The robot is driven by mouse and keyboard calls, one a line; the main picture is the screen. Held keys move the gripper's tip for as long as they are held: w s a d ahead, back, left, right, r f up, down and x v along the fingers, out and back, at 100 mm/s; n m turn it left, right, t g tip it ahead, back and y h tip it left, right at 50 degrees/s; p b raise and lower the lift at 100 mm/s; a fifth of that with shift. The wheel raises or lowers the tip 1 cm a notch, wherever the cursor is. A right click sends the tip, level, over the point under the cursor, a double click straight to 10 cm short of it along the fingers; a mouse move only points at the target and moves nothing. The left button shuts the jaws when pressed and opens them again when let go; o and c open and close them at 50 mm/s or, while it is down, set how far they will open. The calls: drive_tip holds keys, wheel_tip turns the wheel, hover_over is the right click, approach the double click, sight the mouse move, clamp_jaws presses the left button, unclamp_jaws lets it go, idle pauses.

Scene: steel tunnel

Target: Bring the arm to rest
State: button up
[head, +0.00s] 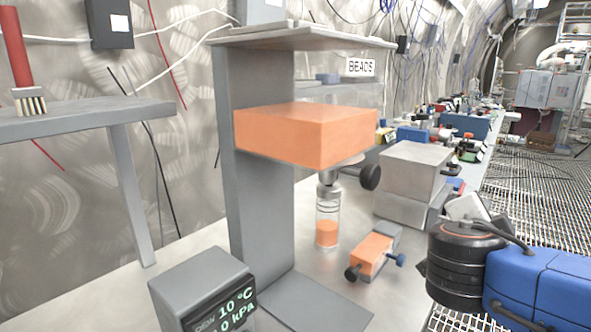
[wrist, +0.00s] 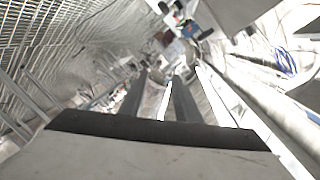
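My arm (head: 530,280) shows at the lower right of the head view as blue links with a black ribbed joint. It is to the right of the bead dispenser and apart from it. In the head view my gripper's fingers cannot be made out. In the wrist view my gripper (wrist: 159,78) shows two dark fingers with a gap between them. Nothing is held in the gap; only the blurred tunnel shows behind it.
A grey stand with an orange hopper (head: 305,136), labelled BEADS, stands mid-bench over a clear vial (head: 328,220) with orange contents. An orange-topped block (head: 372,254), a grey display box (head: 205,285) and stacked grey boxes (head: 413,170) are near. The grated floor (head: 530,190) at right looks clear.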

drive_tip(key=s+d+f+n+g+y, duration=0.1)
drive_tip(key=s+f+n+g+y, duration=0.45)
drive_tip(key=f, duration=0.85)
drive_tip(key=s+a+f+n+g+y, duration=0.1)
drive_tip(key=s+a+f+n+y, duration=0.4)
drive_tip(key=a+n, duration=0.4)
drive_tip(key=f+n, duration=0.1)
drive_tip(key=n, duration=0.3)
drive_tip(key=shift+s+a+y, duration=0.15)
drive_tip(key=shift+y, duration=0.2)
